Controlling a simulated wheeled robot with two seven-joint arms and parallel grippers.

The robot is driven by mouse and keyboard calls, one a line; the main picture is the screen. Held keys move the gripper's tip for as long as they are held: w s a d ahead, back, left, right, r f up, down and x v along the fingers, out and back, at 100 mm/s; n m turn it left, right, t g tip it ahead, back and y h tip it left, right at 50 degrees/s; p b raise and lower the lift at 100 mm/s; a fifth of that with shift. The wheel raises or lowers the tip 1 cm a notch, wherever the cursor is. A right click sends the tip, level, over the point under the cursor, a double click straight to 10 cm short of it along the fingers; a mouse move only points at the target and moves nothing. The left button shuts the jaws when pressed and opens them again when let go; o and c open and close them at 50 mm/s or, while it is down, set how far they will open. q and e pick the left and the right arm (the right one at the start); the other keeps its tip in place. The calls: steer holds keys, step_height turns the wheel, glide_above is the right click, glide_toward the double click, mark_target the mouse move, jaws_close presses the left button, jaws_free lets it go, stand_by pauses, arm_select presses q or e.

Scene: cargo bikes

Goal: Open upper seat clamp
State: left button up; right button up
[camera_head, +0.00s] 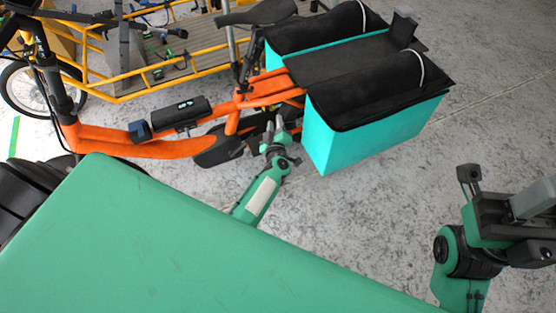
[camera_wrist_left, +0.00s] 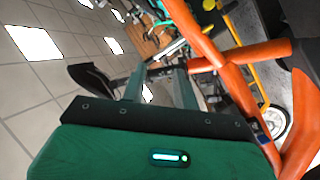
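The orange cargo bike (camera_head: 120,141) has a black saddle (camera_head: 255,12) on a silver seat post (camera_head: 231,42). Dark clamp parts (camera_head: 240,78) sit where the post meets the orange frame, but they are too small to tell whether the upper seat clamp is open. My left gripper (camera_head: 275,130) is beside the frame, below the clamp area and left of the teal bag. In the left wrist view, the fingers of my left gripper (camera_wrist_left: 160,88) are apart and empty. The orange frame (camera_wrist_left: 204,62) is just beyond them. My right gripper (camera_head: 500,208) is at the far right, away from the bike.
Teal bags (camera_head: 381,127) with black lids flank the bike's rear rack (camera_head: 345,62), close to my left gripper. A yellow cargo bike (camera_head: 107,75) stands behind. Open grey floor (camera_head: 400,200) lies to the right.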

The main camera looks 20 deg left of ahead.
arm_select(q)
steer(key=s+d+f+m+h+p, duration=0.1)
steer(key=s+d+f+m+h, duration=0.1)
steer(key=s+f+m, duration=0.1)
steer(key=s+d+f+m+g+h+p, duration=0.1)
steer(key=s+d+f+m+h, duration=0.1)
steer(key=f, duration=0.5)
steer(key=s+m+h, duration=0.1)
steer(key=s, duration=0.1)
steer(key=shift+s+d+f+p, duration=0.2)
steer(key=shift+s+d+p, duration=0.1)
steer(key=shift+s+d, duration=0.1)
steer(key=shift+c, duration=0.4)
